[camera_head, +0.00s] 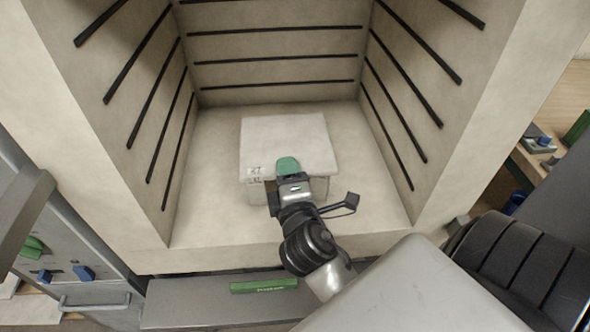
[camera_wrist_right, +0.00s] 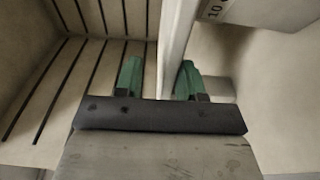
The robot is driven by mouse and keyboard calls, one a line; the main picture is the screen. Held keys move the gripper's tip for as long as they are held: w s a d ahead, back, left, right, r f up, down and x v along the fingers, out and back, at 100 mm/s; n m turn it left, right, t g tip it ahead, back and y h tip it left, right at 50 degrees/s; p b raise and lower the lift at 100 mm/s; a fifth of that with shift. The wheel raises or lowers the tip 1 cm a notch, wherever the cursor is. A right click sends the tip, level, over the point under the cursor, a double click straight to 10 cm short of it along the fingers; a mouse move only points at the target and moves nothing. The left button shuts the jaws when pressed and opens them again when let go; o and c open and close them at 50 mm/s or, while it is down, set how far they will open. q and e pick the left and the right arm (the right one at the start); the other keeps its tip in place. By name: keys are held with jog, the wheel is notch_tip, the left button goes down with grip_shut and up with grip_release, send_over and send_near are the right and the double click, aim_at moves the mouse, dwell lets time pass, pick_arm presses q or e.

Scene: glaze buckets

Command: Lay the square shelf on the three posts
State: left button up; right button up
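The pale square shelf (camera_head: 286,140) lies roughly level low inside the kiln, over pale blocks at its front edge. One post (camera_head: 257,190) shows under its front left; the other posts are mostly hidden by the shelf and my gripper. My right gripper (camera_head: 288,168) is at the middle of the shelf's front edge. In the right wrist view, its green fingers (camera_wrist_right: 159,80) straddle the shelf edge (camera_wrist_right: 172,45), with a visible gap on the left finger's side. A post marked 10 (camera_wrist_right: 216,10) stands close beneath the shelf there. My left gripper is out of view.
The kiln's grooved side walls (camera_head: 405,110) and back wall (camera_head: 275,45) enclose the shelf, with bare floor (camera_head: 205,215) around it. The kiln's front lip (camera_head: 210,258) lies below my right wrist. A bench with small items (camera_head: 538,145) stands outside to the right.

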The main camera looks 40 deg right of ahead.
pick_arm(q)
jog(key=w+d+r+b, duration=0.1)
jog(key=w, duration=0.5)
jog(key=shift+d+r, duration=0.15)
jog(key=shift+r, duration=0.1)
pick_arm(e)
jog(key=v, duration=0.8)
jog(key=shift+s, duration=0.2)
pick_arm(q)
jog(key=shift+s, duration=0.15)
pick_arm(e)
jog(key=shift+a, duration=0.1)
